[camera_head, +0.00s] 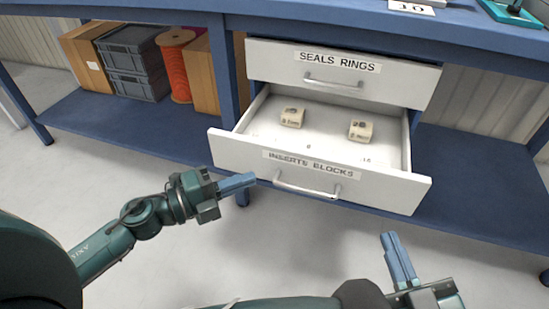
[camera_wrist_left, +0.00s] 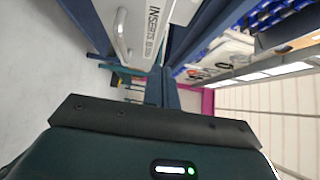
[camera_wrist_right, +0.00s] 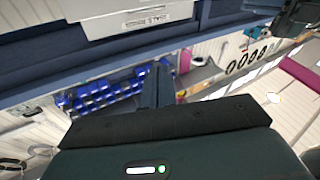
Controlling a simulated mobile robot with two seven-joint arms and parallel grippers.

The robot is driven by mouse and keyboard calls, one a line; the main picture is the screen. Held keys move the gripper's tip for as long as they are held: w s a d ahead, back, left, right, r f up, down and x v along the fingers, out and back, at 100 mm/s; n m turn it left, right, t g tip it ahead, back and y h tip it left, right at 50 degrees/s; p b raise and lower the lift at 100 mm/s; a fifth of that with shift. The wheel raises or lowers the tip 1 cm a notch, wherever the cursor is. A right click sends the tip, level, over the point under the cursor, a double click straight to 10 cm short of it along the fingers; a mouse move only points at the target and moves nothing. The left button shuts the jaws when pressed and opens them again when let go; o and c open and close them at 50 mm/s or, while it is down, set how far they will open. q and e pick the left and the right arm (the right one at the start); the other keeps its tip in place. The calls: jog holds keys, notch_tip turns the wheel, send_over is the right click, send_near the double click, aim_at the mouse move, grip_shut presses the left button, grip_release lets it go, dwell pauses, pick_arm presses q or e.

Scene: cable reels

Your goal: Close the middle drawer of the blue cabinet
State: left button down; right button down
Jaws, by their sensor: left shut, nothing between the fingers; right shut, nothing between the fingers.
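Two white drawers hang under a blue bench. The upper drawer (camera_head: 399,86), labelled "SEALS RINGS", is shut. The lower drawer (camera_head: 235,152), labelled "INSERTS BLOCKS", stands pulled out, with a bar handle (camera_head: 307,190) on its front. My left gripper (camera_head: 252,179) is shut and empty, its tips close to the lower left of the open drawer's front; I cannot tell whether they touch. The drawer front also shows in the left wrist view (camera_wrist_left: 142,32). My right gripper (camera_head: 386,238) is shut and empty, in front of and below the drawer's right end. No third drawer is visible.
Two small beige blocks (camera_head: 292,117) (camera_head: 361,131) lie inside the open drawer. Grey crates (camera_head: 133,62), cardboard boxes (camera_head: 84,56) and an orange cable reel (camera_head: 177,66) stand on the blue lower shelf (camera_head: 100,122) at left. The floor in front is clear.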

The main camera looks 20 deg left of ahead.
aim_at(290, 152)
pick_arm(q)
jog(key=w+d, duration=0.1)
jog(key=w, duration=0.1)
jog(key=w+d, duration=0.1)
jog(key=w, duration=0.1)
jog(key=w+d, duration=0.2)
jog(key=shift+w, duration=0.3)
jog(key=shift+w+d+b, duration=0.1)
jog(key=shift+w+b, duration=0.25)
jog(key=shift+w, duration=0.25)
jog(key=shift+w, duration=0.15)
